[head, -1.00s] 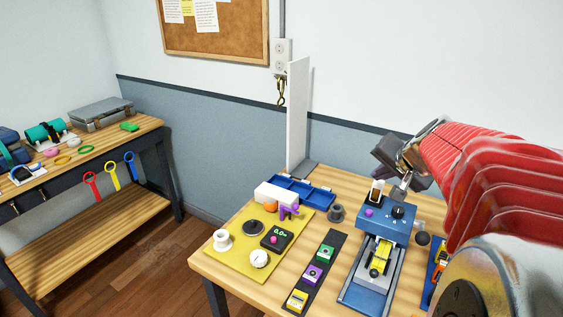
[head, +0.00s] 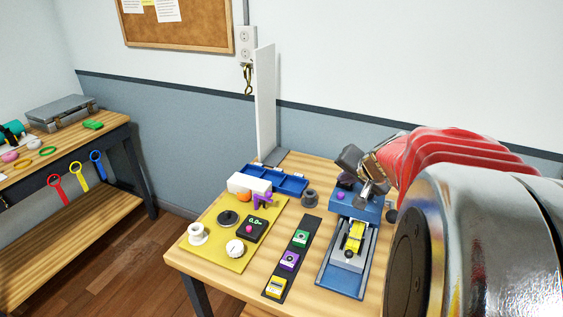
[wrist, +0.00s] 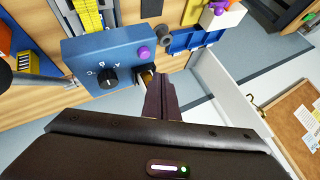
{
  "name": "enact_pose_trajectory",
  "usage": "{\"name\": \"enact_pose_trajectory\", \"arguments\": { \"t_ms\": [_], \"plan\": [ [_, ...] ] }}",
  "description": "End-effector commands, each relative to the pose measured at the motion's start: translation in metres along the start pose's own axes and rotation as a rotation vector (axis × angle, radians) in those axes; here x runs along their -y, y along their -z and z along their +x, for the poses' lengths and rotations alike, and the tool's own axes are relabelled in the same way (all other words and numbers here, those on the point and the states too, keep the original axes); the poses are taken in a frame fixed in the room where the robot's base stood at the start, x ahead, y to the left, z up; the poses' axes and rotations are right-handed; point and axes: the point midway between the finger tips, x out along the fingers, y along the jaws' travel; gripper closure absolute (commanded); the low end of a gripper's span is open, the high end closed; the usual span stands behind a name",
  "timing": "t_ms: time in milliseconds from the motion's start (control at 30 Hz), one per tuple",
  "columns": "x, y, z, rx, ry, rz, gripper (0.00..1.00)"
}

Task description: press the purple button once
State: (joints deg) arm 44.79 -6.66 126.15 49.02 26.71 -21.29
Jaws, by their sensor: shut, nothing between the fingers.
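A purple button box (head: 289,261) sits in the middle of a dark strip on the table, between a green button box (head: 300,238) and a yellow one (head: 274,287). A blue machine (head: 374,211) to its right also has a small round purple button (head: 340,196) on its top; this shows in the wrist view (wrist: 144,53) beside a black dial (wrist: 108,76). My gripper (head: 362,197) is over the back part of the blue machine, away from the strip. In the wrist view its dark fingers (wrist: 158,85) are together and empty, close to the machine's edge; contact cannot be told.
A yellow board (head: 216,262) with knobs and a small display lies left of the strip. A blue tray (head: 290,184) and a tall white panel (head: 265,105) stand behind. Bare wood lies between the board and strip.

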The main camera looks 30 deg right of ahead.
Motion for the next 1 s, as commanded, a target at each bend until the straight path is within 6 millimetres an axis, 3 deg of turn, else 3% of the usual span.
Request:
{"name": "enact_pose_trajectory", "arguments": {
  "t_ms": [300, 1000],
  "plan": [
    [-0.011, -0.011, 0.014, 0.0, -0.001, 0.001, 1.0],
    [-0.011, -0.011, 0.015, 0.0, -0.001, 0.001, 1.0]
  ]
}}
